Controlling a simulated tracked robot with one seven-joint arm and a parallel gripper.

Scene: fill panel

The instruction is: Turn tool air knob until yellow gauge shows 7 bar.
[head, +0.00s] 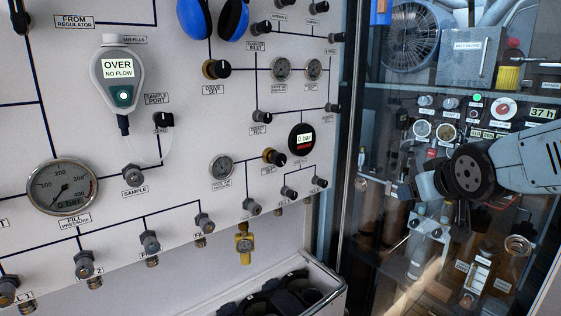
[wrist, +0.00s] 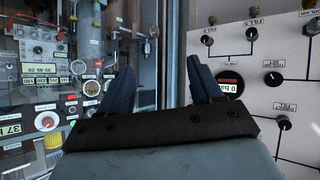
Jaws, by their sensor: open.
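The brass-collared black knob (head: 274,157) sits on the white panel beside a round black digital gauge (head: 302,140) reading 0 bar. Its small label is hard to read, but in the wrist view, which is upside down, the label by this knob (wrist: 273,78) appears to say tool air. A pale dial gauge (head: 221,167) is left of the knob; its needle is unclear. A yellowish dial (head: 445,131) shows at the right; I cannot tell its reading. My gripper (head: 410,190) is right of the panel, apart from the knob. Its two fingers (wrist: 162,88) are open and empty.
A similar drive set knob (head: 216,69) is above left. Hose fittings (head: 251,207) and a brass valve (head: 244,246) jut out below. A glass-fronted cabinet (head: 350,190) adjoins the panel, and a black-lined bin (head: 335,285) stands underneath. Blue ear defenders (head: 195,18) hang above.

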